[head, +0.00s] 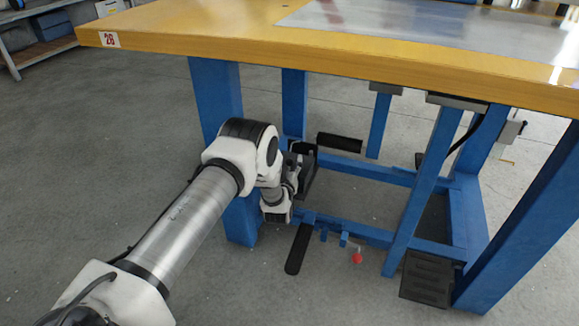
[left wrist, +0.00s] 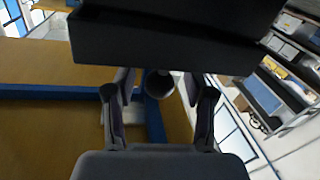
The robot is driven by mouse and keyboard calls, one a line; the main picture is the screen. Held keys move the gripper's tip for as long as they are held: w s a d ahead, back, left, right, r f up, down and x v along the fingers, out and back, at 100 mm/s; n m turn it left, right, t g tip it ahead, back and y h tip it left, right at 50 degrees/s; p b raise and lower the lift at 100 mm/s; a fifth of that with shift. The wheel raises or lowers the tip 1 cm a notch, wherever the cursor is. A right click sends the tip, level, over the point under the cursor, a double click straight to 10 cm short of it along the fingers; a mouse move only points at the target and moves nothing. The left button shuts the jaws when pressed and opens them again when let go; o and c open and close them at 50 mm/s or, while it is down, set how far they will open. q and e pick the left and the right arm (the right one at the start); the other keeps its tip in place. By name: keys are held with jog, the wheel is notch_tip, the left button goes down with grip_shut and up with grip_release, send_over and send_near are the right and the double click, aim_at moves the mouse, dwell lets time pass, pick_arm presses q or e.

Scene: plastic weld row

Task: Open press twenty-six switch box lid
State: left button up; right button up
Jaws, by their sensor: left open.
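Press twenty-six is a bench with a yellow top (head: 250,32), a "26" label at its left corner and blue legs. My left gripper (head: 296,165) is low under the bench's left part, beside a dark box-like part (head: 310,180); a black slab (head: 340,143) sticks out to its right. I cannot tell which of these is the switch box or its lid. In the left wrist view my left gripper (left wrist: 160,108) has its fingers apart. A dark block (left wrist: 175,38) fills the top, and a dark round end (left wrist: 159,84) shows between the fingers. Contact is unclear. My right gripper is not in view.
Below my gripper a black lever (head: 298,249) and a red knob (head: 357,258) stick out from the blue lower frame. A dark pedal (head: 428,277) stands at the right. A small grey box (head: 511,131) sits on the right leg. The grey floor at the left is clear.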

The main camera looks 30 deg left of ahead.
pick_arm(q)
grip_shut()
jog(key=shift+r, duration=0.1)
